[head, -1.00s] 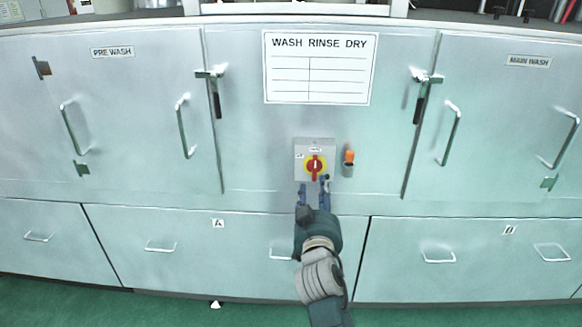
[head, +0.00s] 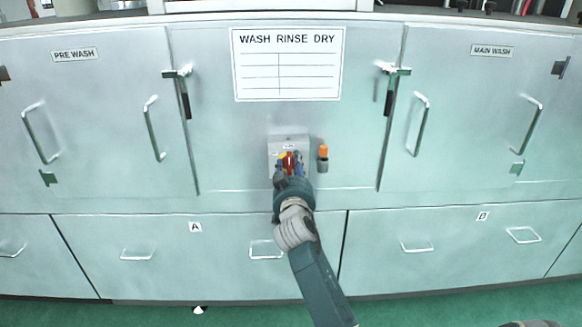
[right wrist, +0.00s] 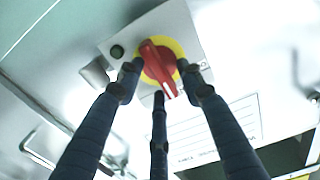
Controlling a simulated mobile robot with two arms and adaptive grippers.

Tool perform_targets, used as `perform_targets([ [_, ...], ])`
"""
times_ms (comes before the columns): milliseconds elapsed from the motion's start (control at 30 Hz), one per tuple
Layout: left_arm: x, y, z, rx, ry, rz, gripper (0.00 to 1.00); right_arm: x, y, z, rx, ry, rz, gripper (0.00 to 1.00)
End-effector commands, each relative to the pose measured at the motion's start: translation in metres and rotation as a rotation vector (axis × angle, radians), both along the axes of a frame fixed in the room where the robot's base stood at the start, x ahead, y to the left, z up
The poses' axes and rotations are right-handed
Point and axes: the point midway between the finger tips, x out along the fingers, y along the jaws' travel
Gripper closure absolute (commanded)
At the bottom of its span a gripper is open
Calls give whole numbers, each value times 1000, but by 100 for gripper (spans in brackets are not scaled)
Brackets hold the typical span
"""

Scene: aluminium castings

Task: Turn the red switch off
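The red switch (head: 290,161) is a rotary knob on a yellow disc, on a small grey box (head: 275,144) fixed to the cabinet front. In the head view its handle stands about upright, and my gripper partly covers it. My right gripper (head: 290,167) is at the switch, coming from below. In the right wrist view the red knob (right wrist: 160,68) lies between my spread dark fingers (right wrist: 158,82). The fingertips are close around it, and I cannot tell whether they touch it. The gripper looks open. My left gripper is not in view.
An orange-topped fitting (head: 323,158) sticks out just right of the switch box. A WASH RINSE DRY sign (head: 288,64) is above. Latches (head: 391,83) and door handles (head: 151,128) protrude on both sides. Drawers with handles (head: 265,250) are below.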

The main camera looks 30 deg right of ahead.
Motion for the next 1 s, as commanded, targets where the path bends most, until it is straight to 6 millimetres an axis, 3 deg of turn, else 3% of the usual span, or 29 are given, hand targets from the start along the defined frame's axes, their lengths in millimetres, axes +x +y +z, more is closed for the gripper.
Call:
perform_targets([
  [100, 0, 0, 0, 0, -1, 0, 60, 0, 0, 0, 0, 0, 0, 66],
  [267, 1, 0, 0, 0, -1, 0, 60, 0, 0, 0, 0, 0, 0, 98],
  [300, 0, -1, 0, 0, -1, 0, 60, 0, 0, 0, 0, 0, 0, 100],
  [667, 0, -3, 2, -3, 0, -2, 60, 0, 1, 0, -33, 20, 0, 100],
  [1000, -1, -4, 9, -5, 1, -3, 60, 2, 3, 2, -224, 138, 0, 100],
])
